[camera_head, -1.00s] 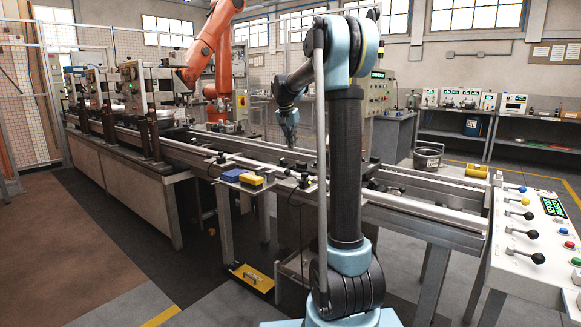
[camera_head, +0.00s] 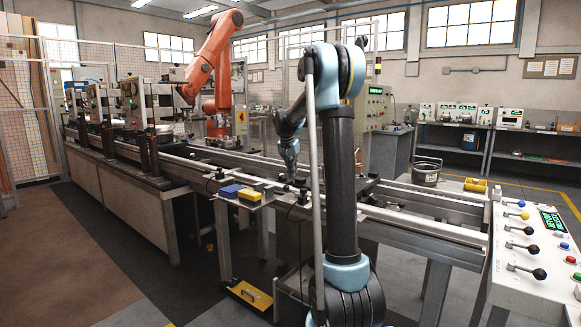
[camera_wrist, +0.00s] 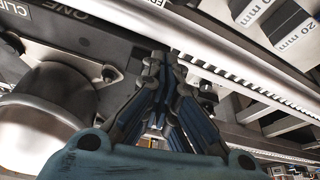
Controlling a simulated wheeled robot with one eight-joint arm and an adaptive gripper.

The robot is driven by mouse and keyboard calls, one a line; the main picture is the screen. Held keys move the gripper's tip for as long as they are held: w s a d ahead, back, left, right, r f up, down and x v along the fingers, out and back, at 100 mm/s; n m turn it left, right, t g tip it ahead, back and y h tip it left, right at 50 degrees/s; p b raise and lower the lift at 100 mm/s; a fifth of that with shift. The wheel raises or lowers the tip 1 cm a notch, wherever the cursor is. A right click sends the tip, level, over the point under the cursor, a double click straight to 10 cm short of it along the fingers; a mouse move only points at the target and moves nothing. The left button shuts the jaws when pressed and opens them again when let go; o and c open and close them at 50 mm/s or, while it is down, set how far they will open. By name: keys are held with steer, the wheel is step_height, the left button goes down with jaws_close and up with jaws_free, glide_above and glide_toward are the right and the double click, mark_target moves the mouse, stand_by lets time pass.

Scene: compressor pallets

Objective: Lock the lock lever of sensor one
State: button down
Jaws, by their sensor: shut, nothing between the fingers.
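My gripper (camera_head: 290,172) hangs at the end of the bent arm, low over the conveyor rail in the head view. In the wrist view my gripper (camera_wrist: 166,68) has its fingers drawn together, empty, with the tips close to a pale metal rail (camera_wrist: 215,58). A dark plate marked ONE (camera_wrist: 85,38) lies left of the fingers. A rounded metal part (camera_wrist: 45,108) is beside it. I cannot make out the lock lever of sensor one; it may be hidden by the fingers. Contact between the fingertips and anything cannot be told.
A control panel with coloured knobs (camera_head: 535,250) stands at right. An orange robot arm (camera_head: 215,60) rises behind the line. Dark blocks marked 20 mm (camera_wrist: 290,25) show at upper right.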

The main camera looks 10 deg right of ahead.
steer(key=x, duration=0.3)
steer(key=shift+s+a+f, duration=0.15)
steer(key=shift+s+a, duration=0.45)
steer(key=shift+s, duration=0.35)
steer(key=shift+s+a+f, duration=0.2)
steer(key=shift+s+a, duration=0.3)
steer(key=shift+s, duration=0.25)
steer(key=shift+a, duration=0.2)
steer(key=shift+a, duration=0.1)
